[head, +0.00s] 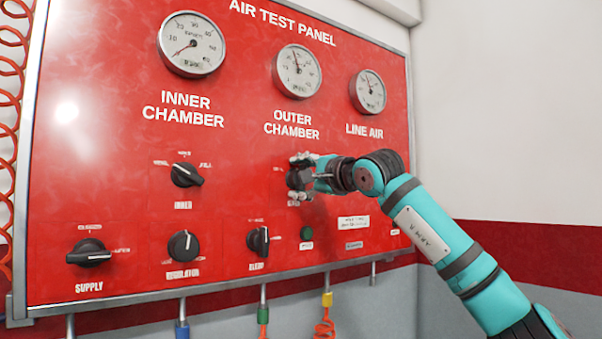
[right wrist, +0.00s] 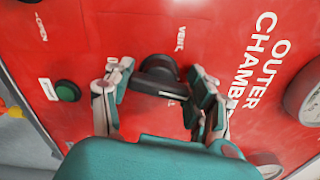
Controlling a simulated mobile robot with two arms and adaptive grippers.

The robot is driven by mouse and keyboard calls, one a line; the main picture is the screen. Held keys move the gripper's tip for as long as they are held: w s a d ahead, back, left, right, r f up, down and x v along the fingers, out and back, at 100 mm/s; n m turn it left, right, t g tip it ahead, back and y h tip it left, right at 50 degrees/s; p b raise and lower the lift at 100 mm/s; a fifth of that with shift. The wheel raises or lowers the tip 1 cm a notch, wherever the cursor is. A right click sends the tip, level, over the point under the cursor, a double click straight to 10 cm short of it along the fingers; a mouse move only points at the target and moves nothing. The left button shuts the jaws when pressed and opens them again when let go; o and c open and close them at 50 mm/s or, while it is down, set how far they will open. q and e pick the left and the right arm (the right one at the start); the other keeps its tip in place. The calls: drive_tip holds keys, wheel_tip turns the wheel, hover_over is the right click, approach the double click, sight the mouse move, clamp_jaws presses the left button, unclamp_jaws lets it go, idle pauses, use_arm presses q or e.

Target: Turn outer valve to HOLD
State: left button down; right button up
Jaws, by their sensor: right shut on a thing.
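The outer valve is a black knob (head: 294,180) on the red air test panel (head: 235,215), below the OUTER CHAMBER gauge (head: 297,71). My right gripper (head: 301,177) is at this knob, coming from the right, and hides much of it and its labels. In the right wrist view the black knob (right wrist: 160,76) lies between the two fingers of my right gripper (right wrist: 160,88), which is shut on it. A VENT label shows near the knob there; another label is partly covered by a finger. My left gripper is not in view.
The inner valve knob (head: 185,175) is left of the outer valve. Below are the supply knob (head: 88,252), regulator knob (head: 183,246) and bleed knob (head: 259,241). A green button (head: 306,233) sits just under my right gripper. Hoses hang below the panel.

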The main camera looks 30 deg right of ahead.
drive_tip(key=shift+f+n+p, duration=0.1)
drive_tip(key=shift+n+p, duration=0.3)
drive_tip(key=shift+n, duration=0.7)
drive_tip(key=o, duration=1.2)
